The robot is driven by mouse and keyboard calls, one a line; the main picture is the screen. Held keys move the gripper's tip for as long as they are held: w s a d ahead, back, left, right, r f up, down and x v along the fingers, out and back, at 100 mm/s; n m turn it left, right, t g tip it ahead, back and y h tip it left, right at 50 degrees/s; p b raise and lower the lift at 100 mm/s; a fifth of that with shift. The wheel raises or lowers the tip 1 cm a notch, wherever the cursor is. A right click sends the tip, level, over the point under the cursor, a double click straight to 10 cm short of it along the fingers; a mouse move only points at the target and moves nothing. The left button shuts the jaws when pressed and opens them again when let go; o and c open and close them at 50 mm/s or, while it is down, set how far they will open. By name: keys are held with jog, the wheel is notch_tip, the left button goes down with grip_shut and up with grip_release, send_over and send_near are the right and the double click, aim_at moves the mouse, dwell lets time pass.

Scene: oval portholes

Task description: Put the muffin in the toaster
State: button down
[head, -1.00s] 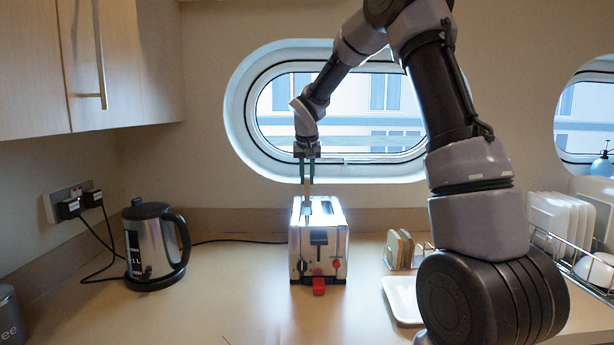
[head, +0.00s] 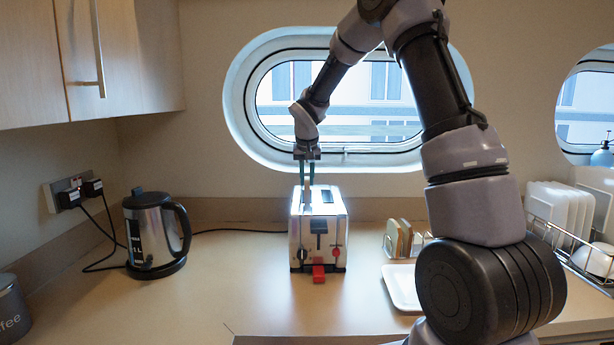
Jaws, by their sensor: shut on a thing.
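The toaster (head: 334,235) is a shiny silver box with dark levers and a red piece at its front. It stands on the counter below the oval window and has two slots in its top. My gripper (head: 307,178) points straight down over the left slot, its greenish fingers close together. It is shut on a thin upright piece, which I take for the muffin (head: 307,193). Only a narrow edge of it shows, at the left slot. How deep it sits in the slot is hard to tell.
A kettle (head: 150,235) stands left of the toaster. On the right are a rack with bread slices (head: 400,238), a white tray (head: 402,288) and a dish rack with plates (head: 553,215). My arm covers much of the right side. The counter before the toaster is clear.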

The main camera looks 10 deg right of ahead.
jog(key=shift+f, duration=1.35)
jog(key=c, duration=0.7)
grip_release()
jog(key=shift+f, duration=0.15)
jog(key=shift+r, duration=3.55)
